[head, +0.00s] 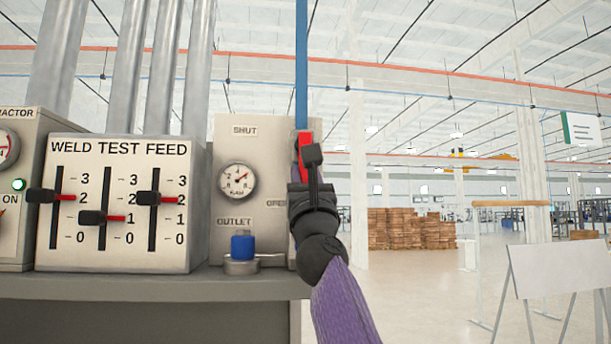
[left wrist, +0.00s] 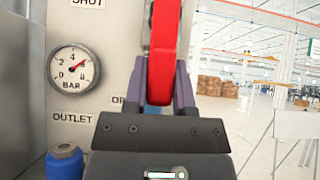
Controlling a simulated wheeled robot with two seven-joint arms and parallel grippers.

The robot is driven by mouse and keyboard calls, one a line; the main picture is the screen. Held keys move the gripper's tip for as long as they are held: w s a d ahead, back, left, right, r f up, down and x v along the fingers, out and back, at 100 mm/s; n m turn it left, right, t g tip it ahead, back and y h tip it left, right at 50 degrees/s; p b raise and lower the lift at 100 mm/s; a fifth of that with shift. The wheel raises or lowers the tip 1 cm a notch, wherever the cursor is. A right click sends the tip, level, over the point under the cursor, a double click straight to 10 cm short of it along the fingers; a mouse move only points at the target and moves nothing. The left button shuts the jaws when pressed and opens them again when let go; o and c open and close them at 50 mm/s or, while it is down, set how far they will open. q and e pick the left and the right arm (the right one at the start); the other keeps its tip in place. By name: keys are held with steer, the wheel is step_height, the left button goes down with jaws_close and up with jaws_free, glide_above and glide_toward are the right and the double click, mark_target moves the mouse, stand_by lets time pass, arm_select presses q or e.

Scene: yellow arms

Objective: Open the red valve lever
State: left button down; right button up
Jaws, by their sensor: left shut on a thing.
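The red valve lever (head: 305,142) is at the right edge of the grey valve panel (head: 224,140), below a blue vertical pipe. In the left wrist view the lever (left wrist: 161,55) runs down from the top edge, nearly upright, between two purple fingers. My left gripper (left wrist: 166,92) is shut on its lower end. In the head view my left gripper (head: 308,172) and wrist cover part of the lever and the panel edge. The panel reads SHUT at the top and OPEN, partly covered, lower right. My right gripper is not in view.
A pressure gauge (head: 238,181) and a blue-capped outlet (head: 242,247) sit left of the lever. A WELD TEST FEED box (head: 120,205) with three sliders stands farther left on a grey ledge (head: 150,286). Open hall floor lies to the right, with a white board (head: 549,270) on trestles.

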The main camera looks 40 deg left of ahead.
arm_select(q)
steer(key=shift+c, duration=2.2)
jaws_free()
steer(key=shift+d, duration=0.1)
steer(key=b+v, duration=0.6)
steer(key=v, duration=0.3)
steer(key=shift+d+f, duration=0.2)
steer(key=shift+f, duration=0.1)
steer(key=shift+s, duration=0.2)
